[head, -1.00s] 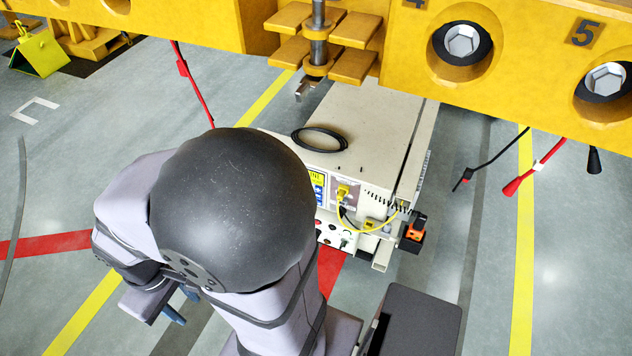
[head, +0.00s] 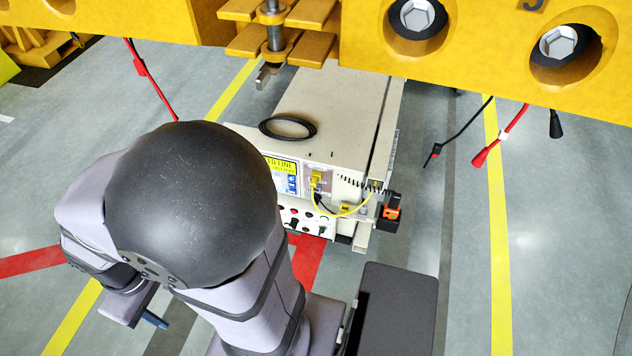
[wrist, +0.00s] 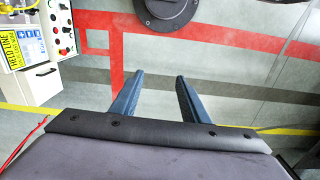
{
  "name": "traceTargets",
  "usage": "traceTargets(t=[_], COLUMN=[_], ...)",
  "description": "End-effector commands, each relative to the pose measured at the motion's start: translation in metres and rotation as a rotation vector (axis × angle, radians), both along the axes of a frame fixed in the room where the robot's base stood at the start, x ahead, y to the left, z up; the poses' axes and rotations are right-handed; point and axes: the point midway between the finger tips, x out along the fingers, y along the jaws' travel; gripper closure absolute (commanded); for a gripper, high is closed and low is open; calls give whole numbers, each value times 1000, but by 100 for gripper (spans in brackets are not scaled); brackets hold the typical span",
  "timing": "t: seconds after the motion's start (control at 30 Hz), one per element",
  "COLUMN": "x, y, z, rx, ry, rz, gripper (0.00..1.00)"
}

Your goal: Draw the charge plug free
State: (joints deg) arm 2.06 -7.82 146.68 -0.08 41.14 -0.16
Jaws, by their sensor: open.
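A yellow plug (head: 315,178) with a yellow cable sits in the front of a beige cabinet (head: 345,100) in the head view. An orange and black connector (head: 391,211) is at the cabinet's right corner. I cannot tell for certain which of these is the charge plug. My gripper (wrist: 159,76) is open and empty in the wrist view, over bare floor. The cabinet's front panel (wrist: 62,28) is at the upper left there, apart from my fingers. In the head view my arm hides most of my gripper; one blue finger (head: 154,319) shows at lower left.
A yellow beam (head: 480,60) with large bolts crosses the top of the head view. Red and black leads (head: 500,135) hang below it. A black cable coil (head: 288,128) lies on the cabinet. A round black fixture (wrist: 168,12) is at the top of the wrist view.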

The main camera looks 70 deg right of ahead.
Motion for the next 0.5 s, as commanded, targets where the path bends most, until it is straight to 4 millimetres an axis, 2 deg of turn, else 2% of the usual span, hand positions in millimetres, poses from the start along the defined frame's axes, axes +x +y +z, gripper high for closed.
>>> traceTargets(t=[0.17,0.23,0.5], x=[-8,-17,-68], y=[-32,-49,-109], z=[-40,-63,-162], rx=[3,9,70], ry=[25,54,195], rz=[-149,-235,-616], gripper=[59,59,59])
